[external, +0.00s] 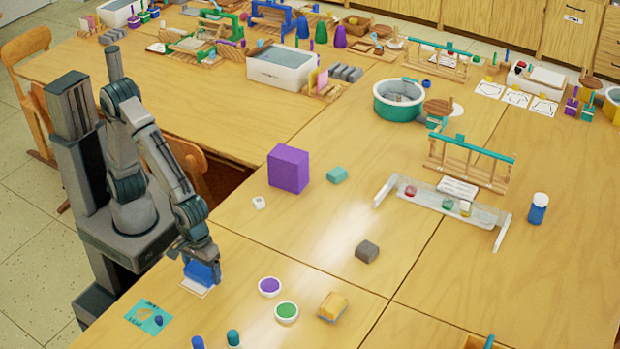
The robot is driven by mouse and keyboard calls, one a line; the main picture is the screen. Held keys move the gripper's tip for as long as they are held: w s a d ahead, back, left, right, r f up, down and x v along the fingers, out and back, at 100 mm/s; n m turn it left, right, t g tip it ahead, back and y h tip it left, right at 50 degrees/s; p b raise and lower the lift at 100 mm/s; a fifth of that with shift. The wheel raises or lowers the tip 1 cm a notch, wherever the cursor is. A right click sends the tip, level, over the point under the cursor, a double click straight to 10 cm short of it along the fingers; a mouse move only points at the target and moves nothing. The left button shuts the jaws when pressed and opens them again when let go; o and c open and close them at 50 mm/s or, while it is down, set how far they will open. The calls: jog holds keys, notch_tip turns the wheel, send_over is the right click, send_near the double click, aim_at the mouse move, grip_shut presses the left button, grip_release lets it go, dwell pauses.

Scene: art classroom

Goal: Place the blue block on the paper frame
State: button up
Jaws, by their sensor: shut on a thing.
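The blue block (203,273) is between the fingers of my gripper (199,259), which points down at the front left of the table. My gripper is shut on the block and hides its upper part. A pale, flat piece that looks like the paper frame (194,288) lies on the table directly under the block and shows along its lower left edge. I cannot tell whether the block touches it or hangs just above it.
A teal card (149,318) lies to the left. Purple (269,287) and green (286,312) paint pots, a yellow block (333,306) and blue jars (233,338) stand nearby. A purple box (288,168) and grey block (367,250) stand farther back, with bare table between.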

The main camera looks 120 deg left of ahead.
aim_at(202, 268)
jog(key=shift+f, duration=0.1)
jog(key=o, duration=0.9)
notch_tip(202, 268, up, 11)
jog(key=p, duration=0.2)
jog(key=shift+s+a+f+m+t, duration=0.1)
jog(key=shift+s+a+m+t, duration=0.25)
jog(key=shift+s+a+m, duration=2.05)
jog(key=shift+s+a+r+m+t, duration=0.1)
jog(key=shift+s+a+m+t, duration=0.2)
jog(key=shift+s+a+m, duration=2.1)
jog(key=shift+s+a+f+m+t, duration=0.1)
jog(key=shift+s+a+m+t, duration=0.55)
jog(key=shift+s+m, duration=3.05)
